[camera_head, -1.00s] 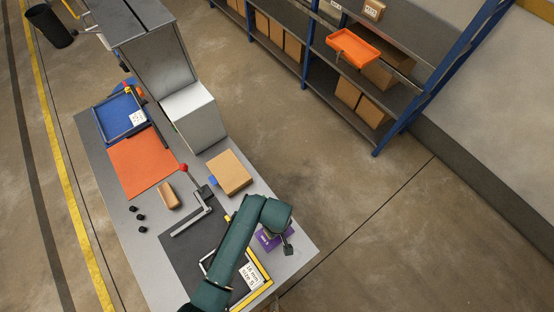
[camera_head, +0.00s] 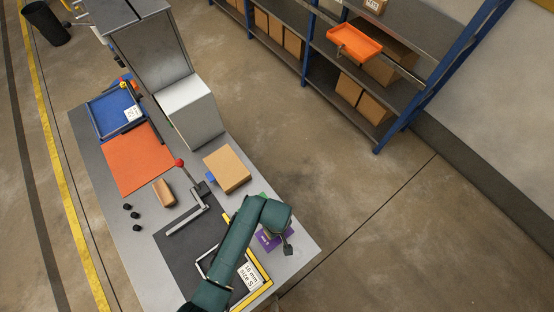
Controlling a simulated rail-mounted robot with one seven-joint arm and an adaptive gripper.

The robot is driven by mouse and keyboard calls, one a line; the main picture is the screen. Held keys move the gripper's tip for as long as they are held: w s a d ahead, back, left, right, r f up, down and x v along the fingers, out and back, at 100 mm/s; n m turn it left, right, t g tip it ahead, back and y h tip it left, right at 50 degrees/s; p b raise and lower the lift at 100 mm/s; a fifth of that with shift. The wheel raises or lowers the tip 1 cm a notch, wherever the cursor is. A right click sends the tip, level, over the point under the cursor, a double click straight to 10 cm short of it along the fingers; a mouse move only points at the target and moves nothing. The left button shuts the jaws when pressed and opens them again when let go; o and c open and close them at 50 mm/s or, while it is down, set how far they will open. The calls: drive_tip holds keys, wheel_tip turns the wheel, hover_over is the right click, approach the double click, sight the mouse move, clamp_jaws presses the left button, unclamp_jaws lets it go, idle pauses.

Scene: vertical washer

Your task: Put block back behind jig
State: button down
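A small tan wooden block (camera_head: 164,192) lies on the grey table, left of the jig (camera_head: 186,219). The jig is an L-shaped metal bar, with a red-knobbed lever (camera_head: 181,165) at its far end, on a dark mat (camera_head: 182,247). The block and jig look apart. My green arm reaches over the near right of the table. The end of my gripper (camera_head: 288,249) shows as a small dark piece by a purple item (camera_head: 267,242). Its fingers are too small and hidden to read. The block is well away from it.
A tan box (camera_head: 227,169) stands behind the jig's right side. Several black knobs (camera_head: 130,211) lie at the left. An orange mat (camera_head: 137,160), a blue tray (camera_head: 113,114) and a grey machine (camera_head: 186,103) fill the far end. A yellow-edged frame (camera_head: 254,278) lies under my arm.

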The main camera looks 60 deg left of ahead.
drive_tip(key=shift+f, duration=0.15)
drive_tip(key=c, duration=1)
unclamp_jaws()
drive_tip(key=shift+c, duration=0.2)
wheel_tip(320, 180, up, 8)
drive_tip(key=p, duration=0.8)
drive_tip(key=shift+p, duration=0.3)
